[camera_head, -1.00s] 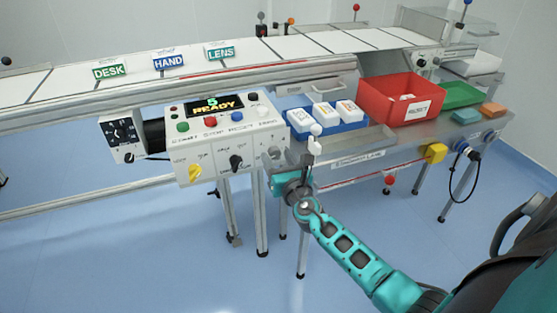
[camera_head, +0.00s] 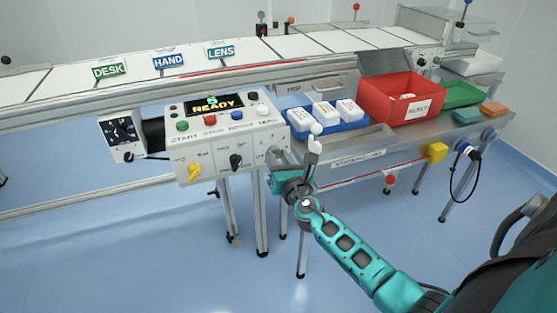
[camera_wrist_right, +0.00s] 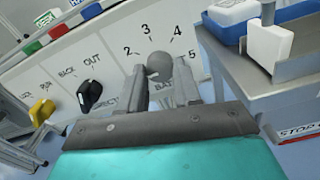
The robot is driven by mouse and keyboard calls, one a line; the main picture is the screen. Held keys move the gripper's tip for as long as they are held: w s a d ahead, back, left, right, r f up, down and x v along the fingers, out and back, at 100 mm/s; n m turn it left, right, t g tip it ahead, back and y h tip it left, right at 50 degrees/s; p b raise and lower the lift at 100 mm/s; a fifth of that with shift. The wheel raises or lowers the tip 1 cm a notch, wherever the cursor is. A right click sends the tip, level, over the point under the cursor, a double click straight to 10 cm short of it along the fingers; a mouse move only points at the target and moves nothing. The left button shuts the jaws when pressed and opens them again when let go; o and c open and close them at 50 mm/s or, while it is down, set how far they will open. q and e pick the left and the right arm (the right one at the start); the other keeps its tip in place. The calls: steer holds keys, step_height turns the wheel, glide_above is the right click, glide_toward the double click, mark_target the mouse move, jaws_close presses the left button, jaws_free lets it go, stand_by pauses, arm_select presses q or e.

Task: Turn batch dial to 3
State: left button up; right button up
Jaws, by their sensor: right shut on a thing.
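The batch dial (camera_wrist_right: 160,67) is a grey round knob on the white panel, with printed numbers 2, 3, 4 and 5 arched around it in the right wrist view. Its pointer direction is hard to make out. My right gripper (camera_wrist_right: 161,84) is shut on the dial, one finger on each side. The fingers partly cover the label below. In the head view my right gripper (camera_head: 275,160) is at the right end of the control panel (camera_head: 213,160), and the dial is mostly hidden there. My left gripper is not in view.
A black knob (camera_head: 236,161) and a yellow knob (camera_head: 194,172) sit left of the dial. The display (camera_head: 215,104) reads READY, with a small green character above it. A metal shelf with a blue tray (camera_head: 343,124) and red bin (camera_head: 375,100) stands close right.

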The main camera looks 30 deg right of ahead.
steer(key=m+b, duration=0.2)
steer(key=m, duration=0.3)
steer(key=shift+f, duration=0.1)
steer(key=m+b, duration=0.1)
steer(key=m, duration=0.3)
steer(key=shift+m, duration=0.3)
steer(key=m, duration=0.4)
steer(key=shift+m, duration=2.6)
steer(key=o, duration=1.1)
steer(key=shift+c, duration=0.2)
steer(key=shift+s, duration=0.15)
